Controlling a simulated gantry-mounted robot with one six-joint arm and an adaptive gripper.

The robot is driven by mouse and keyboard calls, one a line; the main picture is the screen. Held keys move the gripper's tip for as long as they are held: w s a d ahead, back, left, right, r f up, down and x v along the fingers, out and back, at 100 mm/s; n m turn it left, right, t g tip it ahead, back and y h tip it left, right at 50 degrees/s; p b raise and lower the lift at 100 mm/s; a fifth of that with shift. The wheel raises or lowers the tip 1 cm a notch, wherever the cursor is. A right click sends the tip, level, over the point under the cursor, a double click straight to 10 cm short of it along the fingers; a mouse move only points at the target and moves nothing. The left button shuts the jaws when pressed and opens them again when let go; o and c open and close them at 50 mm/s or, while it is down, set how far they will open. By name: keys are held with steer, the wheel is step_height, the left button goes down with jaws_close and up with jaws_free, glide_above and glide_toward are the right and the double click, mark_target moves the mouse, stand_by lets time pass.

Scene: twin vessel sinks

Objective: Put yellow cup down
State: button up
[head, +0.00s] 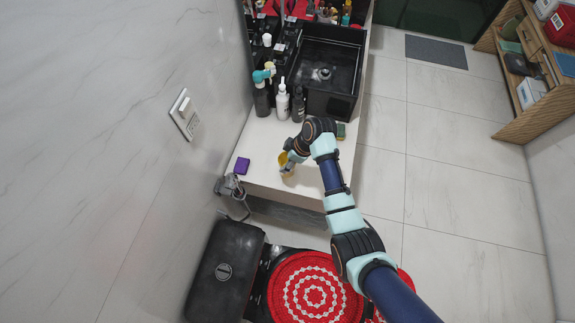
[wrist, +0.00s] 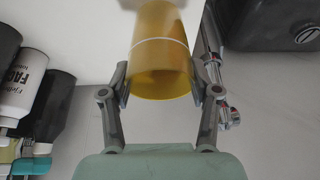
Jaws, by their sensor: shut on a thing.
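The yellow cup (wrist: 160,55) is a translucent yellow cylinder with a pale line around it, between the two fingers of my gripper (wrist: 161,80) in the wrist view. The fingers touch it on both sides. In the head view the cup (head: 284,159) is at my gripper (head: 289,164), over the near part of the white counter (head: 258,178). Part of the cup is hidden by my gripper there. I cannot tell whether its base touches the counter.
A purple block (head: 242,166) lies left of the cup. Several bottles, including a white one (head: 282,103), stand behind it by the black sink (head: 339,68). A green sponge-like item (head: 341,131) lies right of my wrist. Some bare counter surrounds the cup.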

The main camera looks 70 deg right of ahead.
steer(key=shift+f+b, duration=0.4)
steer(key=shift+f, duration=1.55)
steer(key=shift+f, duration=0.1)
steer(key=shift+f, duration=0.15)
steer(key=o, duration=1.1)
steer(key=p+v, duration=0.3)
steer(key=v, duration=0.9)
steer(key=shift+r, duration=0.25)
